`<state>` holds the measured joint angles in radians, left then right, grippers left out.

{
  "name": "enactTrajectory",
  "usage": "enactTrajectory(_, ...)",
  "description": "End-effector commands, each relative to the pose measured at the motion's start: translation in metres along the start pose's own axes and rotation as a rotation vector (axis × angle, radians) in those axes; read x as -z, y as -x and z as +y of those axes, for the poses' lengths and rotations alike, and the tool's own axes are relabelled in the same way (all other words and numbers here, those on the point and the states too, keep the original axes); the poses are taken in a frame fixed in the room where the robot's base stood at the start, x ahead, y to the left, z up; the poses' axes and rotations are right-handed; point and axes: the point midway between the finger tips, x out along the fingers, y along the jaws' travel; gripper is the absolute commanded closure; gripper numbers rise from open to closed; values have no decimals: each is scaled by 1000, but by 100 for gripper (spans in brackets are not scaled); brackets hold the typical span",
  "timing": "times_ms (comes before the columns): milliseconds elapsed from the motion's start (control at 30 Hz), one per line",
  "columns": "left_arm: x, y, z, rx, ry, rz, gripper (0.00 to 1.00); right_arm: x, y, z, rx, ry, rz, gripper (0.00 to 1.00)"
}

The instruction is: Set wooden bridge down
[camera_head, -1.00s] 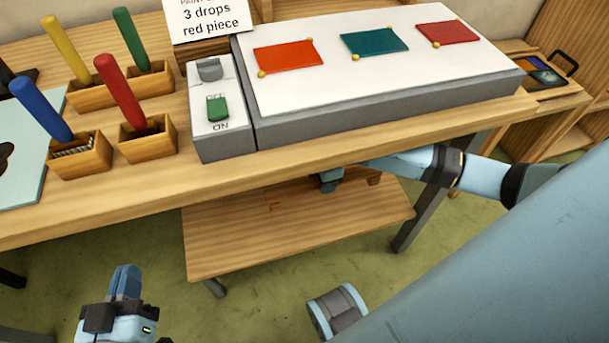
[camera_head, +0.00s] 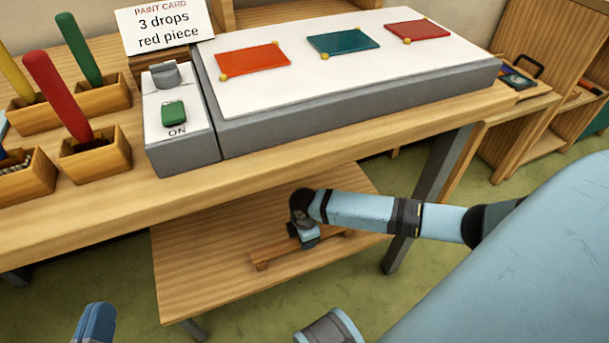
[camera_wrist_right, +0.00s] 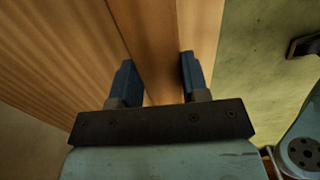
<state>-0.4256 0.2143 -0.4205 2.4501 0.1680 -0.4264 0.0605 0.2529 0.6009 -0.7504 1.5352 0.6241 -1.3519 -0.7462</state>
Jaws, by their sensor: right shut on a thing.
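The wooden bridge (camera_head: 275,255) is a narrow wooden bar at the low wooden shelf (camera_head: 205,275) under the workbench. My right gripper (camera_head: 308,240) reaches down over its middle and is shut on it. In the right wrist view, the bridge (camera_wrist_right: 150,40) runs between the two blue fingers of the right gripper (camera_wrist_right: 158,78). I cannot tell whether the bridge touches the shelf or hangs just above it. My left gripper (camera_head: 95,323) shows only a blue finger part at the bottom left, away from the bridge; its opening is hidden.
The workbench top (camera_head: 330,135) overhangs the shelf. On it are a light box (camera_head: 360,85) with three coloured pieces, a switch box (camera_head: 180,130), a paint card (camera_head: 165,25) and coloured handles in wooden holders (camera_head: 95,160). The shelf's left part is bare.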

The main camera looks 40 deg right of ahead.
Motion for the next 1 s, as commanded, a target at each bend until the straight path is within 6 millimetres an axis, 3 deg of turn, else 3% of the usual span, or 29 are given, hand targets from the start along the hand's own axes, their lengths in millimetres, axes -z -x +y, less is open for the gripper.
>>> enactTrajectory(400, -1, 0, 0, -1, 1, -9, 100, 0, -6, 0, -1, 0, 1, 86)
enactTrajectory(433, -1, 0, 0, -1, 1, -8, 100, 0, -6, 0, -1, 0, 1, 56)
enactTrajectory(533, -2, 0, 0, -1, 1, -7, 100, 0, -6, 0, -1, 0, 1, 33)
enactTrajectory(867, -2, 0, 0, -1, 1, -8, 100, 0, -4, 0, -1, 1, 1, 32)
enactTrajectory(1000, 12, 0, 2, 3, -1, 22, 100, 0, 17, 1, -2, 1, 1, 32)
